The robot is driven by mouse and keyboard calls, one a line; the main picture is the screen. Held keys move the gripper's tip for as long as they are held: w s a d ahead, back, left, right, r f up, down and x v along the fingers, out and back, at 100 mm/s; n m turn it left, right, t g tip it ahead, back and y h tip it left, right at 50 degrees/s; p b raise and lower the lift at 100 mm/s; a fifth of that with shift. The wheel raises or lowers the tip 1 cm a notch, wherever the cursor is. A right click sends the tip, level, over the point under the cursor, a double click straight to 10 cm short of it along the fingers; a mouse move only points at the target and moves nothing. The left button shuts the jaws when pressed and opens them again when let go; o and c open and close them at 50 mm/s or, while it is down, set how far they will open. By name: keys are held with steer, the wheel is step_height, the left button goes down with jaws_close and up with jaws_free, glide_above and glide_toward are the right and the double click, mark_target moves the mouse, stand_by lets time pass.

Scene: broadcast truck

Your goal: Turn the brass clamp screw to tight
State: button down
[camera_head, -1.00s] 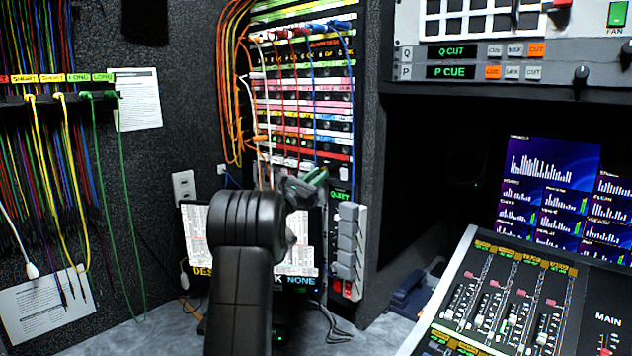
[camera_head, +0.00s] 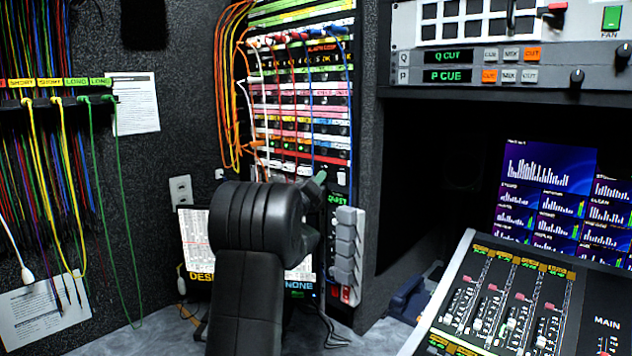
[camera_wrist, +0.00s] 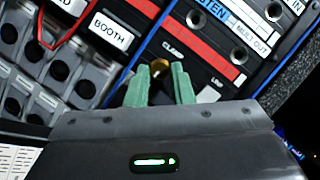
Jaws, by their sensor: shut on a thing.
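The brass clamp screw (camera_wrist: 160,65) shows in the wrist view as a small round brass piece on a dark panel, below the label "CLAMP". My gripper (camera_wrist: 159,80) has two green fingers, one on each side of the screw, and is shut on it. The finger tips hide part of the screw, and its turn angle cannot be read. In the head view my black arm covers most of the gripper; only a bit of green (camera_head: 320,177) shows in front of the lower patch rack. The screw itself is hidden there.
The patch rack (camera_head: 300,95) has several hanging cables to its left and front. Grey switch blocks (camera_head: 346,240) stand right of my arm. A mixing desk (camera_head: 500,300) fills the lower right. In the wrist view, a red cable (camera_wrist: 62,32) runs near the "BOOTH" label (camera_wrist: 112,32).

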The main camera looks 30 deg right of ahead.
steer(key=shift+f+n, duration=0.15)
steer(key=shift+n, duration=0.55)
steer(key=c, duration=1.3)
jaws_free()
steer(key=shift+o, duration=0.2)
steer(key=b+v, duration=0.2)
steer(key=v, duration=1.1)
steer(key=shift+s+a, duration=0.25)
steer(key=shift+s, duration=0.15)
steer(key=p+x, duration=0.2)
steer(key=x, duration=1.2)
steer(key=shift+a, duration=0.2)
